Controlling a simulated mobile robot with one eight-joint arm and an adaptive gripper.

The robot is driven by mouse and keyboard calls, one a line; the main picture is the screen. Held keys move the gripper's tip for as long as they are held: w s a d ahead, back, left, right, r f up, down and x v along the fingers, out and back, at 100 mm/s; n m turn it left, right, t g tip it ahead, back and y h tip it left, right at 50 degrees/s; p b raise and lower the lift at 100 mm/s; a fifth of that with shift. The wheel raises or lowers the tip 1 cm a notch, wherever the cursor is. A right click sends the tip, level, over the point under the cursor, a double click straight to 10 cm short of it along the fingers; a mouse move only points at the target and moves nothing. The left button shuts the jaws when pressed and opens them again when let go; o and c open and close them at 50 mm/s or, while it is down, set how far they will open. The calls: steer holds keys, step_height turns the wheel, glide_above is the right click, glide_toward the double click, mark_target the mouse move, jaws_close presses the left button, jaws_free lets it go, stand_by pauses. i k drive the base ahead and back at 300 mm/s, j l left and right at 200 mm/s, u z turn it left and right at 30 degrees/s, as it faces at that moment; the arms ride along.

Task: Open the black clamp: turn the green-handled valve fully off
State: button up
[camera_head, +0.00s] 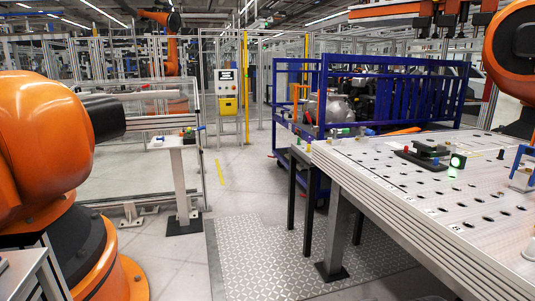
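A black clamp (427,154) lies on the perforated metal table at the right, on a flat dark base. A small box with a bright green light (457,162) stands just right of it. I cannot make out a green-handled valve for certain. A small green part (334,133) shows at the table's far left edge, too small to identify. A dark and green item (189,134) sits on a small stand at the left, also unclear. Whether the clamp is open or shut is too small to tell. My gripper is not in view.
The metal table (400,205) fills the right side. A blue frame cart (395,90) stands behind it. A large orange robot arm (45,130) stands at the left, before the small stand (178,185). Floor between stand and table is clear, with a tread plate (265,260).

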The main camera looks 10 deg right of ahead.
mark_target(334, 132)
steer(key=i+j+z, duration=0.15)
steer(key=i+z, duration=0.2)
steer(key=i, duration=0.15)
steer(key=i+j+z, duration=0.4)
steer(key=i+l, duration=0.1)
steer(key=i, duration=0.05)
